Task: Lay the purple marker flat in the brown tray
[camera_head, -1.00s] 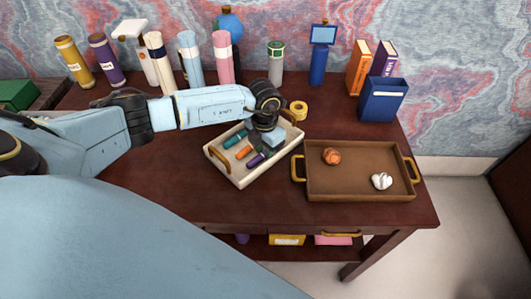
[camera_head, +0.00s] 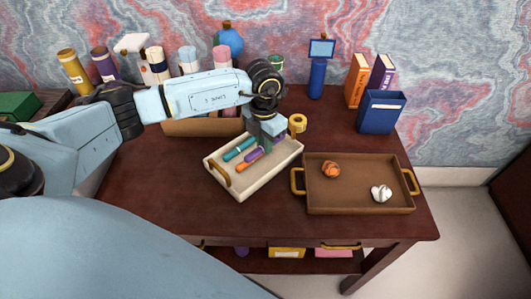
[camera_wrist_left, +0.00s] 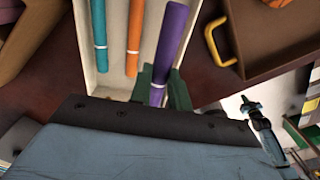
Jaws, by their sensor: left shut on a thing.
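The purple marker (camera_head: 254,155) is held at one end between the fingers of my left gripper (camera_head: 268,138), over the cream tray. In the left wrist view the marker (camera_wrist_left: 169,45) sticks out from between the dark green fingers (camera_wrist_left: 162,88). Whether it touches the tray cannot be told. The brown tray (camera_head: 350,207) with yellow handles stands just right of the cream tray. An orange ball (camera_head: 331,169) and a white ball (camera_head: 381,193) lie in it. My right gripper is in neither view.
The cream tray (camera_head: 242,192) also holds a teal marker (camera_head: 239,149) and an orange marker (camera_head: 249,160). A yellow tape roll (camera_head: 297,123) sits behind it. A blue book box (camera_head: 381,111) stands behind the brown tray. The brown tray's middle and left front are bare.

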